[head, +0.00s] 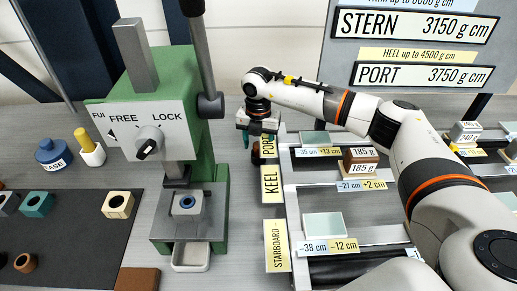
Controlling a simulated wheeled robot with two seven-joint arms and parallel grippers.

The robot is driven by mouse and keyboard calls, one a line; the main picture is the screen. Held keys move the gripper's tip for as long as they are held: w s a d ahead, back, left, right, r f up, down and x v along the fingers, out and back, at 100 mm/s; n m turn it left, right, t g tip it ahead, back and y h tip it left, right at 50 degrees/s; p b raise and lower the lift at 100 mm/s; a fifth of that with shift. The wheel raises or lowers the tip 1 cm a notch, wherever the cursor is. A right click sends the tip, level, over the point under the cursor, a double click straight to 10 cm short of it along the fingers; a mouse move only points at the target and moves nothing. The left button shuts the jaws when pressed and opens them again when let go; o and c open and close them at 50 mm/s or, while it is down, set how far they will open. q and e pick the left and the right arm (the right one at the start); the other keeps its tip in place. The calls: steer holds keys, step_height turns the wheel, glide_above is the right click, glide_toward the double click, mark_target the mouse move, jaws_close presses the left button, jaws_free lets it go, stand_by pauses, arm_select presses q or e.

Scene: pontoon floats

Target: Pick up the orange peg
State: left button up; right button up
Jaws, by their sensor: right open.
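I cannot make out a clearly orange peg. A small dark brown object (256,153) shows just below the fingers. Its shape is partly hidden, and I cannot tell whether it touches them. My left gripper is not in view.
The green press (218,130) with a FREE/LOCK dial and tall lever stands left of my right gripper. A dark mat (75,235) with several square and round collars lies at the left.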

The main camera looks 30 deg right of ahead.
mark_target(258, 145)
steer(key=shift+c, duration=0.3)
steer(key=c, duration=1)
step_height(258, 145, up, 10)
steer(key=shift+r+b, duration=0.1)
steer(key=shift+b, duration=0.95)
